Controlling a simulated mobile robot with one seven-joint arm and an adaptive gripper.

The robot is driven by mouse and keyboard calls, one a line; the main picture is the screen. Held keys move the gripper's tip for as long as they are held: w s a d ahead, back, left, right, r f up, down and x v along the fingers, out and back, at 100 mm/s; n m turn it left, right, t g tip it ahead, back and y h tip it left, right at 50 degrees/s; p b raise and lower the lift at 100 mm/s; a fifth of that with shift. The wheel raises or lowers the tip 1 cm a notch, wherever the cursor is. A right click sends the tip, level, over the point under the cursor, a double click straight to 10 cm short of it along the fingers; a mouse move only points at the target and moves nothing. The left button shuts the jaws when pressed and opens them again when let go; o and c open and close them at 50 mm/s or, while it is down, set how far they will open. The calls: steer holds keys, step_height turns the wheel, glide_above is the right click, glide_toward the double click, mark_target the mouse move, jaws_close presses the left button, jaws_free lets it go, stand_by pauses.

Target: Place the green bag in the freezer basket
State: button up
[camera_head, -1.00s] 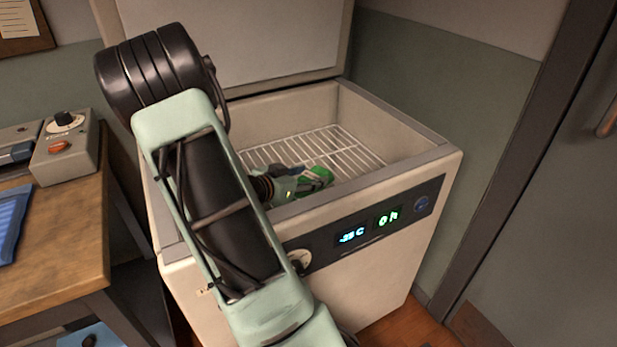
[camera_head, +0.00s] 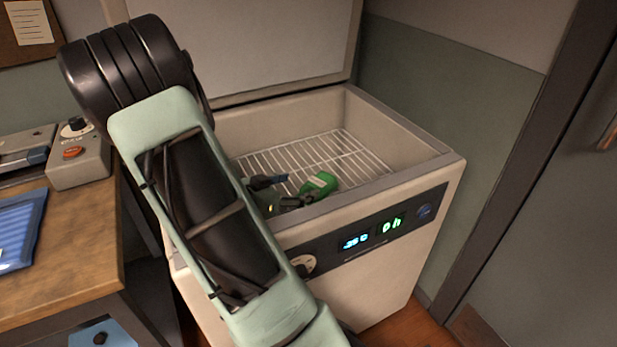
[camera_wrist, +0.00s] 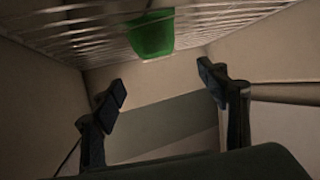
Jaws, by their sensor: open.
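The green bag (camera_head: 319,184) lies on the white wire basket (camera_head: 352,160) inside the open chest freezer, near its front wall. In the wrist view the bag (camera_wrist: 152,36) rests against the wire bars, ahead of the fingers and apart from them. My gripper (camera_head: 282,190) is inside the freezer just left of the bag, partly hidden by my arm and the front rim. In the wrist view my gripper (camera_wrist: 165,85) has its two fingers wide apart with nothing between them.
The freezer's rim (camera_head: 400,180) stands around the gripper, and its lid (camera_head: 250,45) is raised behind. A grey door (camera_head: 555,230) is at the right.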

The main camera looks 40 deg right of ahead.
steer(key=shift+p+v, duration=0.45)
steer(key=shift+v, duration=1.55)
